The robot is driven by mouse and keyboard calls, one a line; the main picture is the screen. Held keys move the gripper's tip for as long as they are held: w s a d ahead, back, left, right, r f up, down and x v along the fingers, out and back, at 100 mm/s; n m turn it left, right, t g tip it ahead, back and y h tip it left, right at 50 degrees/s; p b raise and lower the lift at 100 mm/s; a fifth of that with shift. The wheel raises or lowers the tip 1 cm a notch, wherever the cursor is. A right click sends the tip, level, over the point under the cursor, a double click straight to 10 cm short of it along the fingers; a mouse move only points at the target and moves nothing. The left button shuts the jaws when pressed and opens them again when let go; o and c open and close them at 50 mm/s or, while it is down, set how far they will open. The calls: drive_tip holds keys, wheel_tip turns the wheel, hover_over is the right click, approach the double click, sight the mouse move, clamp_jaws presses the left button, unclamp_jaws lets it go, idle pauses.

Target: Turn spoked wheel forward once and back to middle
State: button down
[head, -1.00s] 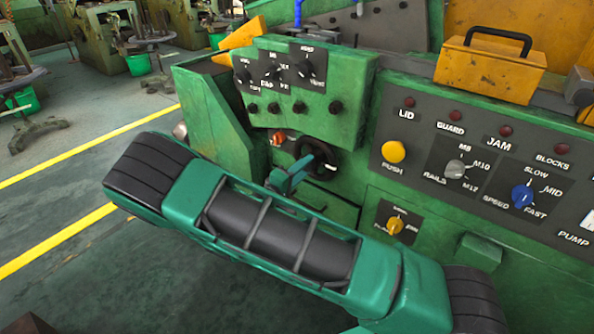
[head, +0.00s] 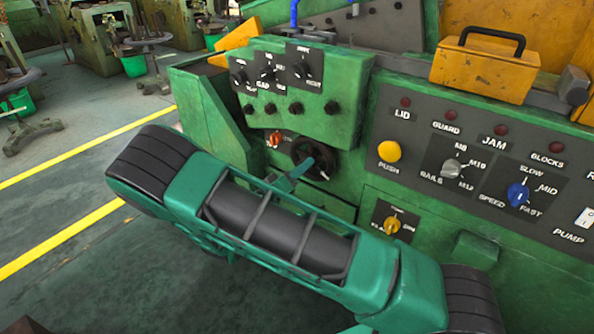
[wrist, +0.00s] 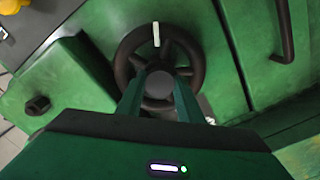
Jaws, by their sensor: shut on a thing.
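The dark spoked wheel (head: 329,161) is on the front of the green machine, below a panel of black knobs. In the wrist view the wheel (wrist: 121,69) faces me, with a white mark (wrist: 156,34) at the top of its rim. My gripper (wrist: 160,80) is shut on the wheel at its middle, with one finger on either side of the round hub. In the head view my gripper (head: 303,168) reaches the wheel from the left, and my arm hides what lies below. The lower rim is partly hidden in the wrist view.
An orange knob (head: 274,140) sits just left of the wheel. A yellow selector (head: 392,224) is below right. A yellow push button (head: 390,151) and a blue speed knob (head: 517,195) are further right. Open floor (head: 75,180) lies to the left.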

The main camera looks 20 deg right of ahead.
drive_tip(key=shift+s+d+f, duration=0.2)
drive_tip(key=shift+f, duration=0.05)
drive_tip(key=c, duration=1.2)
unclamp_jaws()
drive_tip(key=shift+w+a, duration=0.1)
drive_tip(key=shift+r, duration=0.1)
drive_tip(key=shift+a, duration=0.1)
drive_tip(key=v, duration=1)
drive_tip(key=shift+a, duration=0.25)
